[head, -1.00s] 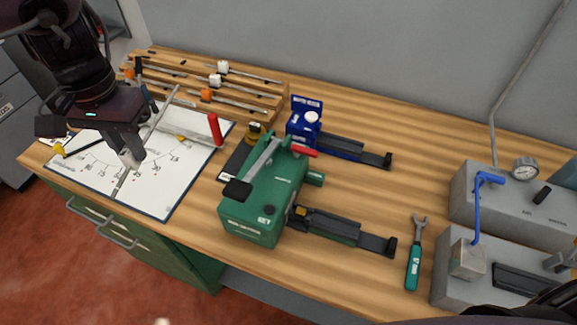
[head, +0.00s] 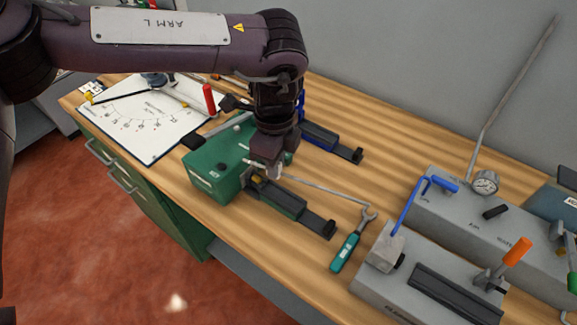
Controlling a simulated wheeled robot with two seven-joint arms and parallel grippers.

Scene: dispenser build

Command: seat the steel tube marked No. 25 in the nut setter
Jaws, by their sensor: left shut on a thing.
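My left gripper (head: 266,165) comes down over the right end of the green bench machine (head: 211,171). It is shut on a thin steel tube (head: 325,191), which runs from the jaws to the right, towards the wrench head. The tube's number cannot be read. The jaws are close to the green machine's front end and above the start of its dark rail (head: 290,204). I cannot tell whether the tube touches the machine or is in it; the arm hides that part. The machine's label is too small to read. My right gripper is not in view.
A teal-handled wrench (head: 346,250) lies right of the rail, near the tube's far end. Grey benches with a blue lever (head: 411,200) and a gauge (head: 485,182) stand at right. A blue machine's rail (head: 325,138) lies behind. A drawing board (head: 150,120) is at left.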

